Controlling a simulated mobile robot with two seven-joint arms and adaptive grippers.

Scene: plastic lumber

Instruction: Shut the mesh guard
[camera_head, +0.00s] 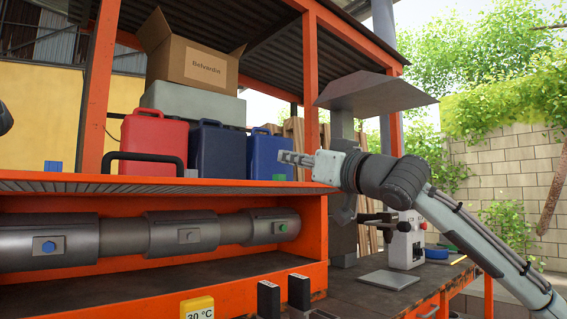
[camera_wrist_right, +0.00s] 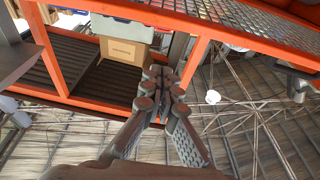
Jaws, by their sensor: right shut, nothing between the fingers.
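The mesh guard (camera_head: 60,184) shows almost edge-on in the head view as a flat orange-framed panel above the grey barrel (camera_head: 170,236). A black bar handle (camera_head: 145,157) stands on it toward the left. The barrel below is uncovered at the front. In the right wrist view, the guard's mesh and orange frame (camera_wrist_right: 225,30) cross the upper right. My right gripper (camera_head: 282,157) is shut and empty, pointing left near the guard's right end, well to the right of the handle. Its closed fingers also show in the right wrist view (camera_wrist_right: 162,75). My left gripper is not recognisable in view.
Red (camera_head: 153,138), dark blue (camera_head: 218,150) and blue (camera_head: 266,155) canisters stand behind the guard, with a cardboard box (camera_head: 192,60) above. An orange post (camera_head: 311,85) rises behind my right gripper. A workbench with a grey plate (camera_head: 388,280) lies below my right arm.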

